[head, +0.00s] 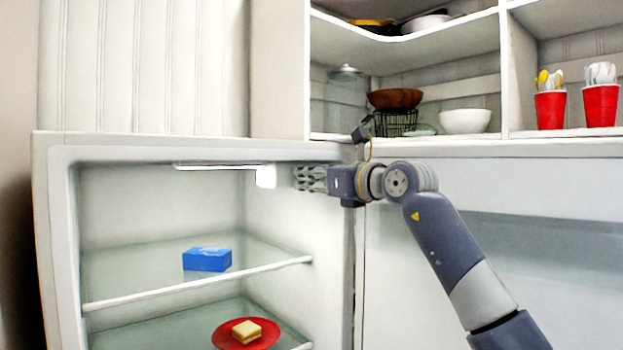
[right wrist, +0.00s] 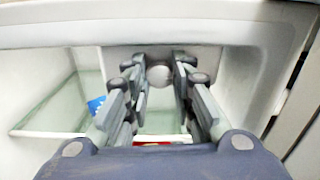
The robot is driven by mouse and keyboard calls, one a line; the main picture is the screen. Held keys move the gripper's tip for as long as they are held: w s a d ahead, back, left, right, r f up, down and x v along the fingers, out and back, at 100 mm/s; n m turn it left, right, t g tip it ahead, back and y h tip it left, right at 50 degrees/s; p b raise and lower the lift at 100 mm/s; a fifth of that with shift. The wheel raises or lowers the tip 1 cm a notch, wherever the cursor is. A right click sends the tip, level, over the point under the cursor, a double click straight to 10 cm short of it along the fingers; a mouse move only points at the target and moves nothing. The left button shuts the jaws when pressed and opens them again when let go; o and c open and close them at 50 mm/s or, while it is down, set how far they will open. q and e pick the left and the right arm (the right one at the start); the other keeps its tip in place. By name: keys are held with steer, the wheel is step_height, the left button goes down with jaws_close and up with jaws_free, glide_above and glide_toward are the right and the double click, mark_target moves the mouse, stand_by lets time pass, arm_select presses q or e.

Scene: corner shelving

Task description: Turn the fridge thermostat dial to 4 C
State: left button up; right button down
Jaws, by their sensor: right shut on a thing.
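The fridge stands open, and a white thermostat housing (head: 266,176) hangs under its ceiling at the right end of a light strip. My right gripper (head: 293,178) reaches in from the right, with its fingertips at the housing. In the right wrist view, a round pale dial (right wrist: 159,76) sits between the fingertips of the right gripper (right wrist: 160,66), which is shut on it. The dial's markings and pointer cannot be read in either view. My left gripper is out of view.
Below, a glass shelf (head: 130,277) holds a blue box (head: 207,260). A lower shelf holds a red plate (head: 222,336) with a sandwich (head: 247,331). Above the fridge, open shelving holds bowls and two red cups (head: 550,110) with utensils.

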steer(key=shift+f+m+b, duration=0.1)
steer(key=shift+m+b, duration=0.35)
steer(key=shift+m, duration=0.15)
steer(key=shift+m+b, duration=0.3)
steer(key=shift+m, duration=0.5)
steer(key=c, duration=1.3)
jaws_free()
steer(key=shift+d, duration=0.1)
steer(key=shift+c, duration=0.2)
steer(key=v, duration=1.2)
